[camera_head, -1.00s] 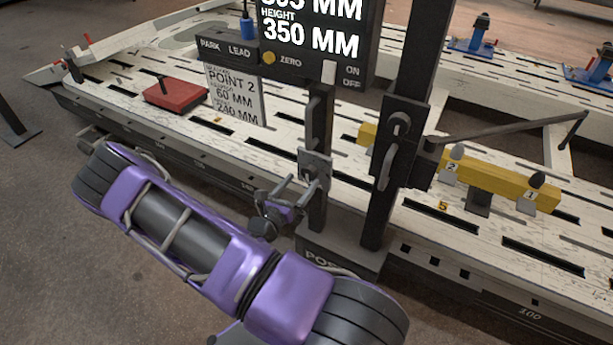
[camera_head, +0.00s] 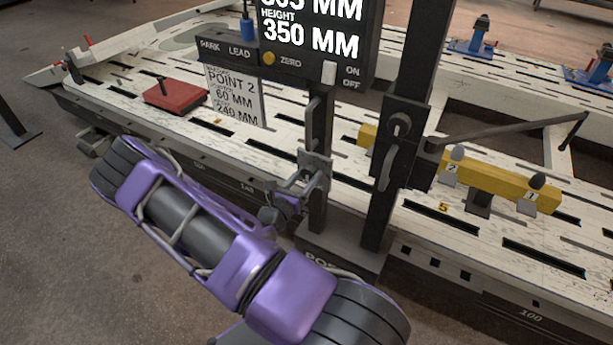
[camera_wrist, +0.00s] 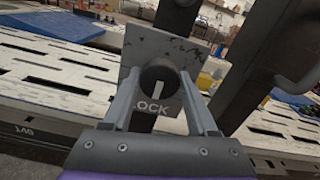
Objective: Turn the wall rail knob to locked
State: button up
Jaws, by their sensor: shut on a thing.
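The wall rail knob (camera_wrist: 158,77) is a dark round knob on a worn grey plate (camera_wrist: 133,52), seen in the wrist view. A pale line on its face stands nearly upright, leaning slightly. White lettering reading "OCK" shows on the plate below it, its first part hidden by a finger. My gripper (camera_wrist: 160,84) has one finger on each side of the knob and is shut on it. In the head view my gripper (camera_head: 308,181) is at the plate (camera_head: 316,166) on the dark post; the knob is mostly hidden there.
A black upright with handles (camera_head: 392,160) stands close right of the plate. A display panel (camera_head: 315,45) is above it. The slotted white bench (camera_head: 290,137) lies behind, with a red block (camera_head: 175,96) and a yellow bar (camera_head: 495,184). Open floor (camera_head: 90,240) is at left.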

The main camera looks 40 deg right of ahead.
jog(key=shift+c, duration=1.4)
jog(key=shift+m, duration=0.3)
jog(key=m+p, duration=0.1)
jog(key=m, duration=0.2)
jog(key=shift+r, duration=0.1)
jog(key=m+p, duration=0.1)
jog(key=m, duration=0.8)
jog(key=shift+s+p, duration=0.1)
jog(key=shift+p, duration=0.3)
jog(key=m, duration=0.5)
jog(key=shift+m, duration=0.3)
jog(key=o, duration=1.4)
